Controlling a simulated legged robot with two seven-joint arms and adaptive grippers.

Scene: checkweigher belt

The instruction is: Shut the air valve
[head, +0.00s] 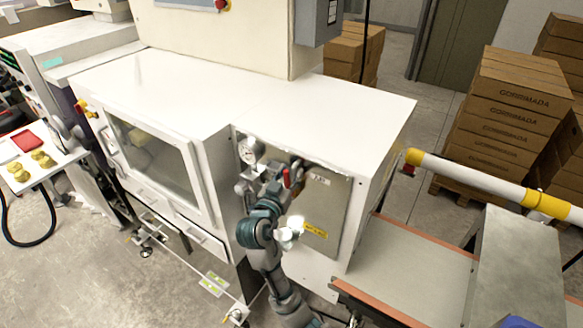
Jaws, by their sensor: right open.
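The air valve shows as a red handle (287,178) on the front of the white cabinet, beside a round pressure gauge (250,150) and grey fittings. My right gripper (291,174) is open at the red handle, its dark fingers close to it. The gripper and wrist hide part of the valve body and fittings. I cannot tell whether the fingers touch the handle. My left gripper is not in view.
The white cabinet (340,105) has a metal panel (325,205) with a yellow label right of the valve. A windowed door (150,150) is left. A belt (410,265) and a yellow-and-white rail (480,178) lie right. Stacked cartons (510,110) stand behind.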

